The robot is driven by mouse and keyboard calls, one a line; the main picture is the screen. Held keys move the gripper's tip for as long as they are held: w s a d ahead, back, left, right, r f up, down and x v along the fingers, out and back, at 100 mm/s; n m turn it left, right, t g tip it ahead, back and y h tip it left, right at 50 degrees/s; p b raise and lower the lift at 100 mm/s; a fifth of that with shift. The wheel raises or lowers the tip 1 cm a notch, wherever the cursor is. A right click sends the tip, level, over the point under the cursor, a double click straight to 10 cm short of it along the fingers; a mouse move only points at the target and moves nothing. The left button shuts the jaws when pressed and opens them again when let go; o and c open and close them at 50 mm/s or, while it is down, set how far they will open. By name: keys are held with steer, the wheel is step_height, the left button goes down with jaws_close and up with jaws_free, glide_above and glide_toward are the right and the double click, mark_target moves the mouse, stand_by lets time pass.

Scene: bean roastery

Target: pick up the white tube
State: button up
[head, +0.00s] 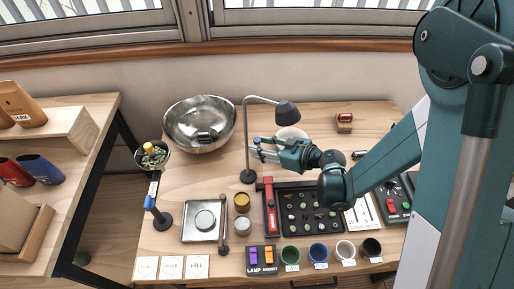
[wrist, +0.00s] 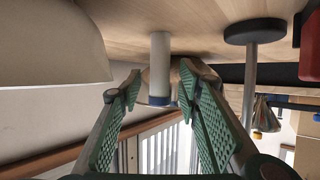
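The white tube (wrist: 160,62) is a slim upright cylinder with a blue band at its end, seen in the wrist view, which shows the table at the top. My gripper (wrist: 161,84) is open, with one green ridged finger on each side of the tube and gaps between them. I cannot tell how deep the tube sits between the fingers. In the head view my gripper (head: 262,149) is beside the lamp pole at the back middle of the table. There I cannot clearly make out the tube.
The lamp's dark base (wrist: 255,30) and pole are close by, also in the head view (head: 248,176). A pale rounded object (wrist: 45,45) is on the other side. A large metal bowl (head: 200,124) stands at the back left. A black tray (head: 310,210) lies in front.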

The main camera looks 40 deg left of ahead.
stand_by(0.3)
steer(key=c, duration=0.9)
steer(key=shift+o, duration=0.2)
steer(key=shift+r, duration=0.1)
steer(key=shift+r+p, duration=1.35)
steer(key=shift+r, duration=3.6)
